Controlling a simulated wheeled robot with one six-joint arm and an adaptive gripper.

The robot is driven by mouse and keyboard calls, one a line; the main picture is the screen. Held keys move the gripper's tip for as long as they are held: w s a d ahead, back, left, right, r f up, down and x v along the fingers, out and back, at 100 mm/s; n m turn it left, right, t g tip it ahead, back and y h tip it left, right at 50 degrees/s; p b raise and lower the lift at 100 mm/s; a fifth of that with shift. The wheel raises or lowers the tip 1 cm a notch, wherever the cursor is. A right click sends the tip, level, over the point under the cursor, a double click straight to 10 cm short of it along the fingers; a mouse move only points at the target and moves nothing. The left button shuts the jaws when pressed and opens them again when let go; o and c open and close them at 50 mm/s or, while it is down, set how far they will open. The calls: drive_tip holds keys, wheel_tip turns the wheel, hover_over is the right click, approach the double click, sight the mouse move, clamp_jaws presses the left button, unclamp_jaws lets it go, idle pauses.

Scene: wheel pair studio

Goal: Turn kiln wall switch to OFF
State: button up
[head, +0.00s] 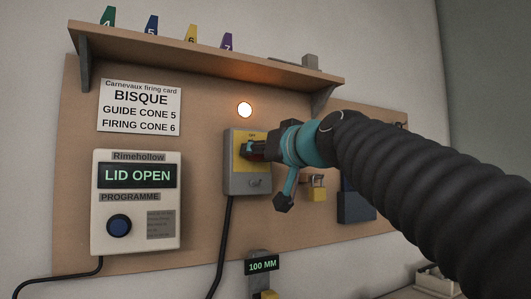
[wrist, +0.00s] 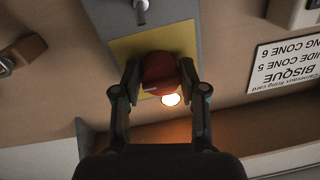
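The kiln wall switch is a grey box (head: 246,183) with a yellow plate (head: 238,165) on the board, with "OFF" lettered at the plate's top. Its round red knob (wrist: 158,72) shows in the wrist view, with a short pale mark near its lower edge there. I cannot tell which position the mark points to. My gripper (head: 250,150) is at the switch front and hides most of the knob in the head view. In the wrist view my gripper's fingers (wrist: 159,78) lie against both sides of the knob, apparently touching it.
A lit round lamp (head: 245,110) is above the switch, under a wooden shelf (head: 210,52) with numbered cones. Left is a control box (head: 136,203) reading "LID OPEN". A black cable (head: 223,240) runs down from the switch.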

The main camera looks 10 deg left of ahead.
drive_tip(key=shift+n+b, duration=0.45)
drive_tip(key=shift+n, duration=0.05)
drive_tip(key=n+b, duration=0.2)
drive_tip(key=n, duration=0.1)
drive_tip(key=n+b, duration=0.1)
drive_tip(key=n, duration=0.3)
drive_tip(key=shift+d+b, duration=0.1)
drive_tip(key=shift+b, duration=0.3)
drive_tip(key=n, duration=0.4)
drive_tip(key=shift+w+r+n+h+b, duration=0.1)
drive_tip(key=shift+r+n+h+b, duration=0.1)
drive_tip(key=shift+n+h+b, duration=0.15)
drive_tip(key=n, duration=0.4)
drive_tip(key=shift+r+n+h+b, duration=0.15)
drive_tip(key=shift+n+h+b, duration=0.1)
drive_tip(key=shift+h+b, duration=0.1)
drive_tip(key=o, duration=1.1)
drive_tip(key=shift+o, duration=0.2)
